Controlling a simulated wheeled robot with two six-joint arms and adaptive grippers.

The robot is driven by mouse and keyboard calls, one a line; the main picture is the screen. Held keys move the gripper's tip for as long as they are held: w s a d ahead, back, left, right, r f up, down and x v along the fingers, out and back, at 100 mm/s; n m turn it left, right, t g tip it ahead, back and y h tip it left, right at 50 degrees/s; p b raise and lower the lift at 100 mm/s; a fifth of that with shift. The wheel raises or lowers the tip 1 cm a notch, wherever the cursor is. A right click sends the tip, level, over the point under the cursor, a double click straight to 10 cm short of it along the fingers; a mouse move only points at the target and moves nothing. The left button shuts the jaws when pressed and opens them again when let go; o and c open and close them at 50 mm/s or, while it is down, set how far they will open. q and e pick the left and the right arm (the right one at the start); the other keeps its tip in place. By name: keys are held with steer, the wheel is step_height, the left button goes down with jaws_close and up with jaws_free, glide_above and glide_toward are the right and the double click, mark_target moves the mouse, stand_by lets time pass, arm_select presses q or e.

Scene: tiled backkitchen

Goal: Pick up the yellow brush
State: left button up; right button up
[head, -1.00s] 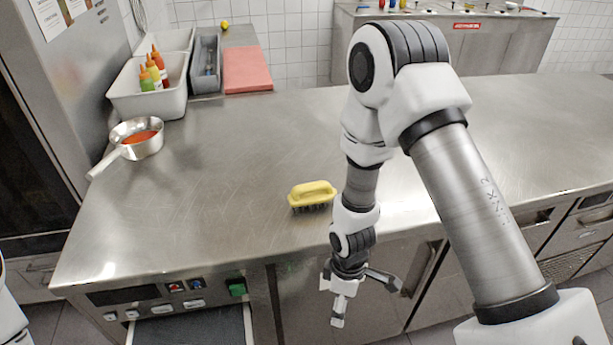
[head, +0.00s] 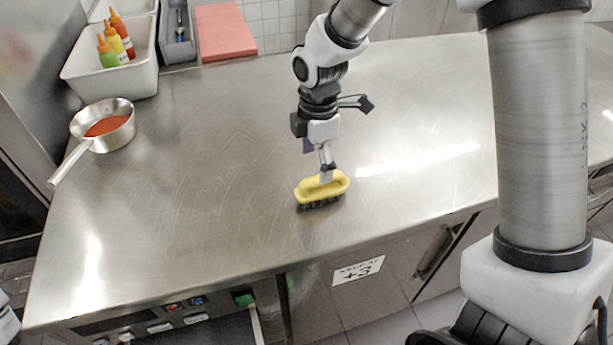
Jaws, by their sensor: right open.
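The yellow brush (head: 312,190) lies on the steel counter (head: 210,225), dark bristles down, near the counter's front edge. My right gripper (head: 346,141) is above and behind the brush, with its fingers spread apart. One fingertip overlaps the top of the brush's yellow handle in the picture; I cannot tell whether it touches. The other finger points out to the right, clear of the brush. Nothing is held between the fingers.
A pan with red sauce (head: 107,126) stands at the left, its handle towards the front. Behind it are a white bin (head: 85,77) with squeeze bottles (head: 119,38), a grey container (head: 178,51) and a red board (head: 224,34). The counter around the brush is clear.

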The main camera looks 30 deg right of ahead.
mark_target(324, 187)
steer(key=f, duration=0.1)
steer(key=s, duration=0.1)
steer(key=s+f, duration=0.1)
steer(key=shift+s+d+f, duration=0.2)
steer(key=shift+d+f, duration=0.05)
steer(key=shift+f, duration=0.1)
steer(key=f, duration=0.4)
steer(key=shift+w+d+f+p, duration=0.2)
steer(key=shift+w+p, duration=0.1)
steer(key=shift+w, duration=0.1)
steer(key=shift+s+r, duration=0.1)
steer(key=shift+r, duration=0.05)
steer(key=shift+s+r, duration=0.1)
steer(key=shift+s, duration=0.05)
steer(key=c, duration=1.3)
